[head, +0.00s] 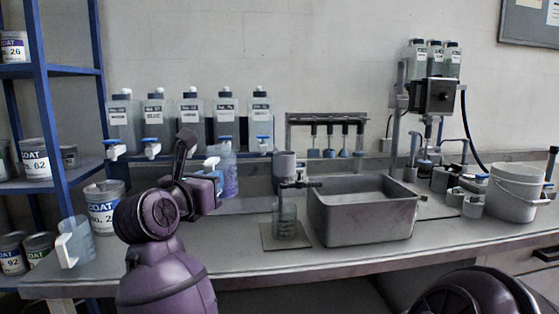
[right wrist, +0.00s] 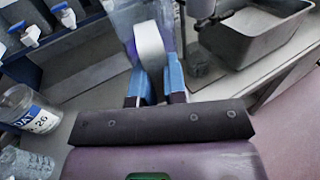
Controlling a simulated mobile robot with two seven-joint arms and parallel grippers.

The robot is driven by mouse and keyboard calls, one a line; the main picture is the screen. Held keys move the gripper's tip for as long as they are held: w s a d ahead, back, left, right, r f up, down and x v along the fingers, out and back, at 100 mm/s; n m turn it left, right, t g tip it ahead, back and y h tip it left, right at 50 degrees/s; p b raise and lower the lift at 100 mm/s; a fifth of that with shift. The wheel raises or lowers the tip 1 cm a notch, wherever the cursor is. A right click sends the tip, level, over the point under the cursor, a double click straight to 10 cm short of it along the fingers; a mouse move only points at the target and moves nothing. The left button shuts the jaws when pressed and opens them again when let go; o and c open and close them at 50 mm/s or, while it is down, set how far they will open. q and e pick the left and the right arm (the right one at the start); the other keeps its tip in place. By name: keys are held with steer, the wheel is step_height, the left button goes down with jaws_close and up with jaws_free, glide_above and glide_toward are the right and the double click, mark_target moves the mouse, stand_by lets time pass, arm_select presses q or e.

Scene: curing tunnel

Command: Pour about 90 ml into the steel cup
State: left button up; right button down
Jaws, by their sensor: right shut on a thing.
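The steel cup (head: 284,165) looks like a grey cylinder held on a stand, with a dark clamp or valve below it. It also shows at the top of the right wrist view (right wrist: 201,8). A clear glass beaker (head: 286,222) stands under it on a square mat. My right gripper (head: 213,179) is shut on the white handle of a clear, bluish jug (head: 229,178), left of the steel cup and apart from it. In the right wrist view the blue fingers (right wrist: 155,82) close around the handle (right wrist: 150,45). The jug's liquid level is hard to tell. My left gripper is out of view.
A grey basin (head: 362,232) stands right of the cup. Several tapped bottles (head: 191,125) line the back. A labelled can (head: 103,207) and another clear jug (head: 78,242) stand at the left. A white bucket (head: 514,195) is at the far right. The front bench strip is clear.

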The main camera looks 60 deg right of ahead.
mark_target(231, 178)
steer(key=d+m+g, duration=0.1)
steer(key=g, duration=0.1)
steer(key=s+d+m+g+b, duration=0.1)
steer(key=g, duration=0.1)
steer(key=d+m+g+b, duration=0.1)
steer(key=m+g, duration=0.1)
steer(key=g, duration=0.1)
steer(key=shift+s+f, duration=0.25)
steer(key=shift+s+d+r+m+g+b, duration=0.15)
steer(key=shift+s+d+m+g+b, duration=0.15)
steer(key=shift+m+g, duration=0.3)
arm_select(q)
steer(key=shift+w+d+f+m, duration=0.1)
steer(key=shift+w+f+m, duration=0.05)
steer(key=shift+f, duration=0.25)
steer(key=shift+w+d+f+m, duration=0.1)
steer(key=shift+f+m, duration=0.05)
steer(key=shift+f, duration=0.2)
arm_select(e)
steer(key=shift+r, duration=0.1)
